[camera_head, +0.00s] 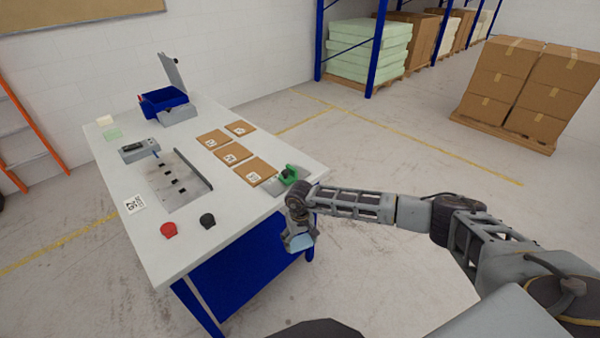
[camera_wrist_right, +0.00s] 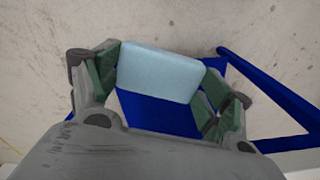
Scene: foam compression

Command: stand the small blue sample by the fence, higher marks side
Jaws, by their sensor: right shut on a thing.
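The small blue sample, a pale blue foam block (camera_wrist_right: 158,72), is between the green-padded fingers of my right gripper (camera_wrist_right: 160,85) in the right wrist view. In the head view the right gripper (camera_head: 299,240) is shut on the sample (camera_head: 300,243), beyond the table's right front edge and over the floor. The fence, a dark upright strip (camera_head: 194,170), stands along the right side of a grey metal plate (camera_head: 165,187) on the table. Dark marks (camera_head: 173,182) lie in a row on the plate. My left gripper is not in view.
The white table (camera_head: 235,205) carries several brown cards (camera_head: 230,153) right of the fence, a grey device (camera_head: 138,150), red (camera_head: 168,230) and black (camera_head: 207,220) knobs, and a green-and-grey item (camera_head: 288,175). A blue bin (camera_head: 163,100) and two pale foam pieces (camera_head: 112,134) are at the back.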

